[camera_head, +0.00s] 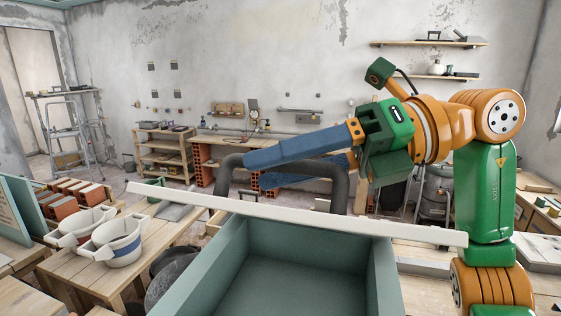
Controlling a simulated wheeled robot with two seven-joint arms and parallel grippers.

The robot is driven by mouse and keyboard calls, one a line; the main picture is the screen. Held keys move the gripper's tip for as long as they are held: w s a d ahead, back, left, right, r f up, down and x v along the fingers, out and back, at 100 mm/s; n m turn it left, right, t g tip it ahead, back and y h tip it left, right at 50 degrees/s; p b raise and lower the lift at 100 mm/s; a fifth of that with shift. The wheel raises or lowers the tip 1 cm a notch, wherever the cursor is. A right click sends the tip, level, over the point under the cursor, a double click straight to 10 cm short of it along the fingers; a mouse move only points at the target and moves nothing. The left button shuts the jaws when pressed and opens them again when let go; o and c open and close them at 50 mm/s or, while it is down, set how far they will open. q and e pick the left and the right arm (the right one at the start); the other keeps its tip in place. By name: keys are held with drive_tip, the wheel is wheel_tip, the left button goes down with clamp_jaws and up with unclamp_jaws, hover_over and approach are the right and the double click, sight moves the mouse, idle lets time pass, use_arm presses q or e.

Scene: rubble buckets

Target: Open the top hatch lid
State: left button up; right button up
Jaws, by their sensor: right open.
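A long pale lid (300,214) shows nearly edge-on as a thin strip across the far side of the open teal box (380,275). The strip slants down to the right. A thick dark grey arched handle (340,188) rises behind it. My right gripper (256,170) comes in from the right with its two long blue fingers apart. The upper finger crosses in front of the top of the handle, and the other shows lower, partly hidden behind the handle. I cannot tell whether they touch the handle. My left gripper is not in view.
White buckets (117,242) stand on a wooden table (75,265) at left, near red bricks (75,200). Dark round tubs (170,265) sit beside the box. A workbench (260,148) and a stepladder (68,135) stand farther back. The box interior looks empty.

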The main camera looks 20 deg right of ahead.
clamp_jaws()
idle(1.4)
